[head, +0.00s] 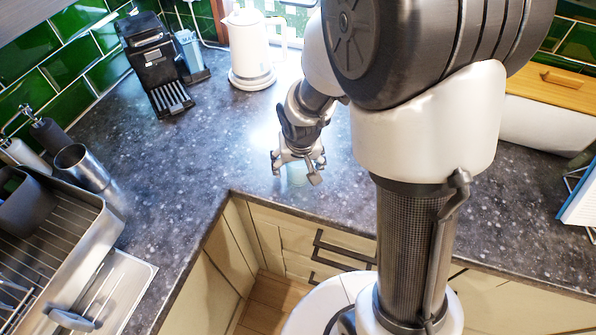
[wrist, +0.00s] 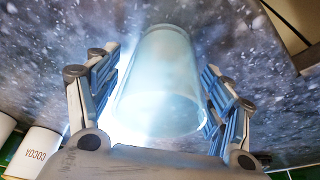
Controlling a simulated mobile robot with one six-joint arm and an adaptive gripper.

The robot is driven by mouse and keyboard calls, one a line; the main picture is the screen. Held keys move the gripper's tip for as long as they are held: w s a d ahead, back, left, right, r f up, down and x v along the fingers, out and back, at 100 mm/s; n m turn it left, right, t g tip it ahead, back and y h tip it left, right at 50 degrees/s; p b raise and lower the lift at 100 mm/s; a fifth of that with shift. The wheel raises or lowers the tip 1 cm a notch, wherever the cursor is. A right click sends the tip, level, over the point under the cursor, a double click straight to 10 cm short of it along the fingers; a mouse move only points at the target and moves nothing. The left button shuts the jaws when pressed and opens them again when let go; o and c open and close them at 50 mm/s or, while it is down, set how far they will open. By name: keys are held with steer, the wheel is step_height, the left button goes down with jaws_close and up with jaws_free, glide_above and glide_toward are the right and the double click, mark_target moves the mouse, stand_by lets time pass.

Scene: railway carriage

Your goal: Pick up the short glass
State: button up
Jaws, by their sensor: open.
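The short glass (wrist: 160,85) is a clear, pale blue tumbler. In the wrist view it fills the middle, between the two fingers of my gripper (wrist: 158,95). The fingers are open on either side of it, and I see a gap at the left; at the right the finger overlaps its lower edge, and I cannot tell whether it touches. In the head view my gripper (head: 298,170) is low over the dark counter, and the glass (head: 296,174) shows only as a pale patch, mostly hidden between the fingers.
A white kettle (head: 250,50) and a black coffee machine (head: 153,62) stand at the back of the speckled counter (head: 190,150). A dish rack (head: 60,235) and a metal cup (head: 85,168) are at the left. A cocoa canister (wrist: 36,152) shows in the wrist view.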

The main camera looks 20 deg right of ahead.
steer(key=shift+r, duration=0.1)
steer(key=c, duration=1.3)
